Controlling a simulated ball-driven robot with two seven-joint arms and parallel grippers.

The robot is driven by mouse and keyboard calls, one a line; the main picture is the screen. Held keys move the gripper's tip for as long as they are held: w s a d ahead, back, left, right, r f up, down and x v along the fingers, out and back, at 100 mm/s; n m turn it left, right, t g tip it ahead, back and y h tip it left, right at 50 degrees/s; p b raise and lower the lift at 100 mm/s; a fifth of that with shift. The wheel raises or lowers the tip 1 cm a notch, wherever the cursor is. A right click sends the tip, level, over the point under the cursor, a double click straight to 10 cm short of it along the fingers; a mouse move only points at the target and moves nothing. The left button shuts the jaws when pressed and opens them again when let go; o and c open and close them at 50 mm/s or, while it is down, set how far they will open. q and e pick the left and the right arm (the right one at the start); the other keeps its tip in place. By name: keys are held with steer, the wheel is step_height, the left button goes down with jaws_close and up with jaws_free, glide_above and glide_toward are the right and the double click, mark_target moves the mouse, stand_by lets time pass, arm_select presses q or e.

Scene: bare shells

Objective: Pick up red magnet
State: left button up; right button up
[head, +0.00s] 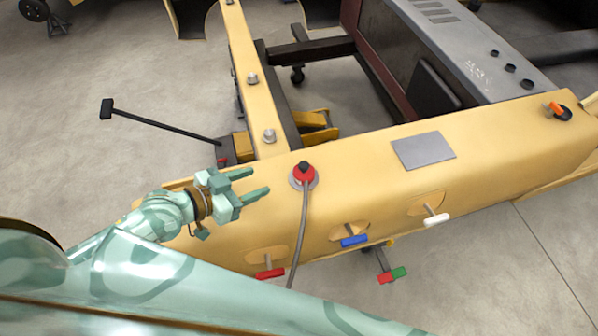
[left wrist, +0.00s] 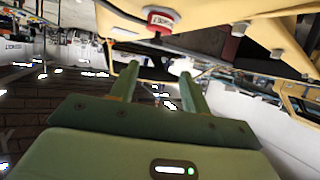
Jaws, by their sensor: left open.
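A round red piece with a black knob on top (head: 304,177), which looks like the red magnet, sits on a pale disc on the top of the yellow beam (head: 480,140). A grey cable runs from it down over the beam's front side. My left gripper (head: 259,181) is open and empty, just left of the red piece and apart from it, with its fingers pointing toward it. In the left wrist view a red piece with a white label (left wrist: 160,19) shows beyond the open fingers, near the top edge. My right gripper is not in view.
Red (head: 270,273), blue (head: 354,241) and white (head: 436,220) handles stick out from the beam's front side. A red and green piece (head: 391,275) hangs below. A grey plate (head: 423,150) lies on the beam. A black pedal bar (head: 160,125) stands behind.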

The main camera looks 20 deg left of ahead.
arm_select(q)
glide_toward(301, 166)
steer(key=x, duration=0.5)
steer(key=shift+a, duration=0.15)
steer(key=shift+w+d+f, duration=0.2)
steer(key=shift+w+f, duration=0.1)
steer(key=shift+w, duration=0.2)
steer(key=x, duration=0.5)
steer(key=shift+s+d+r+p, duration=0.1)
steer(key=shift+s+d+p, duration=0.05)
steer(key=shift+d+p, duration=0.2)
steer(key=shift+a, duration=0.15)
jaws_close()
